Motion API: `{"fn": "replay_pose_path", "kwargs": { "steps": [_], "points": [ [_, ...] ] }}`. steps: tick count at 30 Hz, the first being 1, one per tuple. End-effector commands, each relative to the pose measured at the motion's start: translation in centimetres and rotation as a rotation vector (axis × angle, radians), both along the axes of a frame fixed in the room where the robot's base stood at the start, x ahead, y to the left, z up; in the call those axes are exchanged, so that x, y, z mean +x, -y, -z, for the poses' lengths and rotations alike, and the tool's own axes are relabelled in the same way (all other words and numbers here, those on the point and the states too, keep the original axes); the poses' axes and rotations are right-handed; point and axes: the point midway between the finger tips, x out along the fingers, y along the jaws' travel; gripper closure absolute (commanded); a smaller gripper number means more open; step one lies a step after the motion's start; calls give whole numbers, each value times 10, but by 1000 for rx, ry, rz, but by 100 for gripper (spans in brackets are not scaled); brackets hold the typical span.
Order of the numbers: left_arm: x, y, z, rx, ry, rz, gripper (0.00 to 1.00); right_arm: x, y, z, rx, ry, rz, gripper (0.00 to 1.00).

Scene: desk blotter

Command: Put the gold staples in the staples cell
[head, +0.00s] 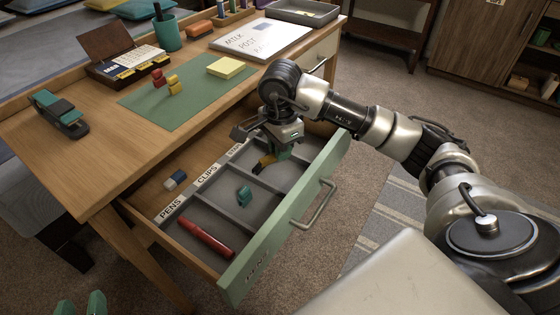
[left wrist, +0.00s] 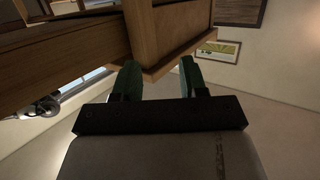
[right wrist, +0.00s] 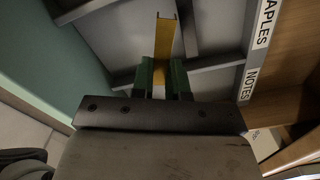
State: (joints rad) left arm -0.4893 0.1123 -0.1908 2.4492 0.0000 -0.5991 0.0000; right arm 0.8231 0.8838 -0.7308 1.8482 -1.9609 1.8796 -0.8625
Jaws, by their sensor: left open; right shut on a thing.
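A strip of gold staples (head: 263,164) is held in my right gripper (head: 277,155) over the open drawer (head: 262,212), around the staples cell (head: 282,176). In the right wrist view, the gold staples (right wrist: 164,42) stick out beyond the shut fingers of the right gripper (right wrist: 164,76), with grey dividers behind them. I cannot tell whether the strip touches the cell floor. The STAPLES label (right wrist: 265,22) shows there; in the head view my gripper partly hides it. My left gripper (head: 80,305) is open and empty at the lower left, away from the desk.
The pens cell holds a red marker (head: 206,238); the clips cell holds a teal clip (head: 244,196). A blue-and-white eraser (head: 175,180) lies behind the cells. A stapler (head: 60,115), sticky notes (head: 231,67) and small red and yellow items (head: 174,86) are on the desktop.

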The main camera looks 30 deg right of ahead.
Motion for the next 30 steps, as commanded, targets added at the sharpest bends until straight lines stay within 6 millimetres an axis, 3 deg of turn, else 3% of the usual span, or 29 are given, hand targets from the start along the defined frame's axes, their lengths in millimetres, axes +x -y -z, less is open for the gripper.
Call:
{"fn": "replay_pose_path", "kwargs": {
  "steps": [3,7,23,24,25,30],
  "points": [
    [5,4,-11,-27,105,7,57,-1,0,21,-1,-4,0,100],
    [7,7,-24,-51,199,14,57,-1,0,34,0,-3,0,100],
    [8,9,-34,-69,274,18,57,0,0,39,-1,-1,-1,100],
    [8,9,-35,-70,277,18,57,0,0,38,-1,-1,-1,79],
    [8,9,-35,-70,277,18,57,0,0,38,-1,-1,-1,75],
    [8,9,-35,-70,276,18,57,0,0,38,-1,-1,-1,75]
  ]
}}
